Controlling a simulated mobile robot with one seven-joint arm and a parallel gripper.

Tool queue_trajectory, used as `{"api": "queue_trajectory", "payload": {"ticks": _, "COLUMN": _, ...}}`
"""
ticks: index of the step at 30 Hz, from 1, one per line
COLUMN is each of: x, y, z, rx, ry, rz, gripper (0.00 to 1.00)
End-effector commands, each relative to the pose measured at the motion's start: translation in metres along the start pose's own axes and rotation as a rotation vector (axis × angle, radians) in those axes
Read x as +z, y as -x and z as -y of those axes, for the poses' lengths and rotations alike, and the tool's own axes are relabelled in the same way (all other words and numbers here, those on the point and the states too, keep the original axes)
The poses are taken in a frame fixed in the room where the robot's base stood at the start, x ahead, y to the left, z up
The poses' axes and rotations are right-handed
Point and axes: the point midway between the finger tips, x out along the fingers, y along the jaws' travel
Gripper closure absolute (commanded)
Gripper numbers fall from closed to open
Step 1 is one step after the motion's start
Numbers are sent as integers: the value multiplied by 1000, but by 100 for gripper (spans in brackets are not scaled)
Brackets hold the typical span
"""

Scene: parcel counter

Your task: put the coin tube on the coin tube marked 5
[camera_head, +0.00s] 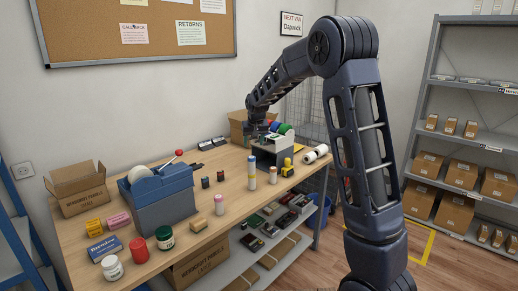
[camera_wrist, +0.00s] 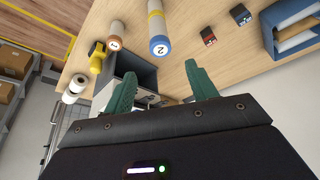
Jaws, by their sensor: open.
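A pink-topped tube (camera_head: 219,204) stands farther left. I cannot make out a 5. My gripper (camera_wrist: 160,70) is open and empty between its green fingers, above the back right of the counter (camera_head: 262,128).
A grey-and-white open box (camera_head: 270,150) stands below my gripper, with a yellow tool (camera_head: 287,167) and white rolls (camera_head: 316,154) to its right. A blue bin-like unit (camera_head: 160,197) stands left. Small dark boxes (camera_wrist: 207,35) lie beside the tubes. The front middle is mostly clear.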

Motion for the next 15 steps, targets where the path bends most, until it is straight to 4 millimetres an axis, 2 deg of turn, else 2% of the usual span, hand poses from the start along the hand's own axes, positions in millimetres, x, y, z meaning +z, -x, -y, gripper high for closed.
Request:
{"api": "queue_trajectory", "payload": {"ticks": 5, "x": 0, "y": 4, "z": -1, "rx": 0, "ry": -1, "rz": -1, "gripper": 43}}
{"api": "queue_trajectory", "payload": {"ticks": 8, "x": 5, "y": 14, "z": -9, "rx": -2, "ry": -9, "rz": -2, "gripper": 43}}
{"api": "queue_trajectory", "payload": {"ticks": 11, "x": 17, "y": 33, "z": -28, "rx": -6, "ry": -26, "rz": -1, "gripper": 43}}
{"api": "queue_trajectory", "payload": {"ticks": 15, "x": 47, "y": 72, "z": -60, "rx": -12, "ry": -53, "rz": 1, "gripper": 43}}
